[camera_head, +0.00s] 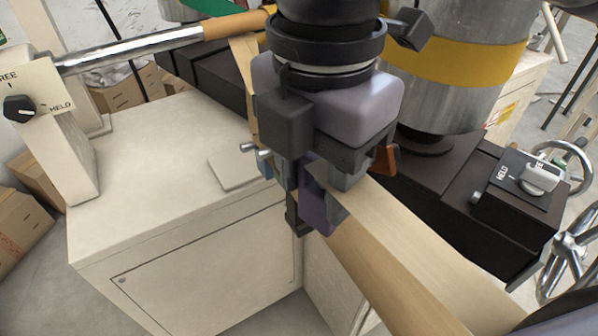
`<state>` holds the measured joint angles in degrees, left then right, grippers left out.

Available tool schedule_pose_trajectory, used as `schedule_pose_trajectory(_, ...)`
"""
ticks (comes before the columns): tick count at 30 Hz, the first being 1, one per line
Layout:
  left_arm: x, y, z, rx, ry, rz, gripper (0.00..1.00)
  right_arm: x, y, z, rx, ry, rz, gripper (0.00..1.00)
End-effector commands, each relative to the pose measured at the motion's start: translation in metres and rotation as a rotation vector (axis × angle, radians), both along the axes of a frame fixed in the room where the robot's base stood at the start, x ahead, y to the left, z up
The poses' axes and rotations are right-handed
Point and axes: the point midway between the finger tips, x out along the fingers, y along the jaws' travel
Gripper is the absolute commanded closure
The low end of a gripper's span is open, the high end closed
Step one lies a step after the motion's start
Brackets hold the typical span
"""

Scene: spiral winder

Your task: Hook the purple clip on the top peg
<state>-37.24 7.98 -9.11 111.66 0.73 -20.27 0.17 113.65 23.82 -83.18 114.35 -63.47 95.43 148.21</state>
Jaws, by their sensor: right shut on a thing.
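My right gripper (326,178) comes down from the top centre of the head view. It is shut on the purple clip (315,208), which hangs at its fingertips in front of a tan strip. The gripper body hides the upper part of the clip. Small metal pegs (247,147) stick out to the left just beside the fingers; I cannot tell which is the top peg. The clip looks apart from these pegs, but the depth between them is unclear. My left gripper is not in view.
A cream cabinet (150,215) fills the left. A metal roller (130,47) runs above it to a switch panel (30,90). A wide tan strip (400,260) runs to the lower right. A steel drum with a yellow band (458,65) stands behind on a dark beam.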

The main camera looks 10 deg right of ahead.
Motion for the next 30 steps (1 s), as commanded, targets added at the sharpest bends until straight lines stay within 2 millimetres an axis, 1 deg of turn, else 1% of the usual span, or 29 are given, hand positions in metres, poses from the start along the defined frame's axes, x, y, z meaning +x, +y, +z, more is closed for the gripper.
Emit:
schedule_pose_trajectory(12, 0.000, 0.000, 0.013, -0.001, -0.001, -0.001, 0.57, 0.009, -0.024, 0.000, 0.000, 0.001, -0.001, 0.81)
schedule_pose_trajectory(14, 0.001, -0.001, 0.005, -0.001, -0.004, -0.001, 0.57, 0.010, -0.026, -0.006, 0.001, 0.001, -0.001, 0.81)
schedule_pose_trajectory(19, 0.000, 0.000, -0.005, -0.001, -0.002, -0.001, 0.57, 0.012, -0.033, -0.010, 0.001, 0.001, -0.001, 0.81)
schedule_pose_trajectory(24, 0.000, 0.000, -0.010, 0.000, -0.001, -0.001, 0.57, 0.012, -0.034, -0.010, 0.001, 0.001, 0.000, 0.81)
schedule_pose_trajectory(30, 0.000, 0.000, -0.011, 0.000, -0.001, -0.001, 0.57, 0.013, -0.035, -0.009, 0.000, 0.000, 0.000, 0.81)
